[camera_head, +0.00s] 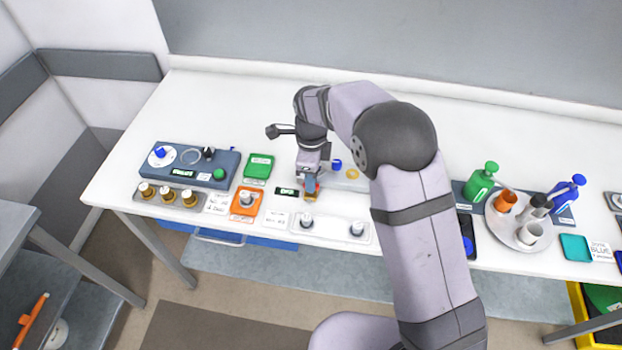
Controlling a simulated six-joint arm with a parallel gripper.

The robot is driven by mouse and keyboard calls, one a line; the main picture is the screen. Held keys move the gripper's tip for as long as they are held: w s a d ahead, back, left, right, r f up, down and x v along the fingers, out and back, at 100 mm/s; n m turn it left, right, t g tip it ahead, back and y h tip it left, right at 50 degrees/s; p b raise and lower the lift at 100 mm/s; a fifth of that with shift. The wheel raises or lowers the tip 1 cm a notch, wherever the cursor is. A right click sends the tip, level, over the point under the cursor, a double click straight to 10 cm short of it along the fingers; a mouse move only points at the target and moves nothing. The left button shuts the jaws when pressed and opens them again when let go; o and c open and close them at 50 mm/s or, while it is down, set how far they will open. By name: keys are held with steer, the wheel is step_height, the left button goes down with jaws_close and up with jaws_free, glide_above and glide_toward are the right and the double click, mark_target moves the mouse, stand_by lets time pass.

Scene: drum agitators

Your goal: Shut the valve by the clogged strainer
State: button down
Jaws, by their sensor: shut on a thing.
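My gripper (311,190) points down over the middle of the white table, near its front edge. It is shut on a small orange-red part (317,188), which is mostly hidden by the fingers. I cannot tell from this view whether that part is a valve handle. A blue knob (336,164) and a yellow ring (352,173) sit just right of the gripper on a pale plate. A small dark display with green characters (287,191) lies just left of the fingers. No strainer can be clearly made out; the labels are too small to read.
A blue-grey panel (225,165) with knobs stands at left. A green tray (258,167) and an orange block (246,201) lie nearby. A white plate with metal knobs (330,229) is in front. A round tray (500,226) with cups stands right, beside green (482,182) and blue (567,193) bottles.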

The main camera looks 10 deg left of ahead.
stand_by(0.5)
steer(key=c, duration=1.8)
jaws_free()
steer(key=shift+r+b, duration=1.2)
steer(key=shift+r, duration=2.55)
steer(key=shift+d, duration=0.1)
steer(key=shift+d, duration=0.3)
steer(key=s+d+n, duration=0.6)
steer(key=d+n, duration=0.2)
steer(key=d, duration=0.5)
steer(key=s+d+f+n, duration=0.1)
steer(key=s+d+n, duration=0.2)
steer(key=s, duration=0.2)
steer(key=s+d+f+n, duration=0.2)
steer(key=s+d+n, duration=0.1)
steer(key=s+d, duration=0.1)
steer(key=s+d+f+n, duration=0.1)
steer(key=s+d+n, duration=0.2)
steer(key=s+n, duration=0.1)
steer(key=shift+s+d+f, duration=0.15)
steer(key=shift+s+d, duration=0.15)
steer(key=shift+s, duration=0.5)
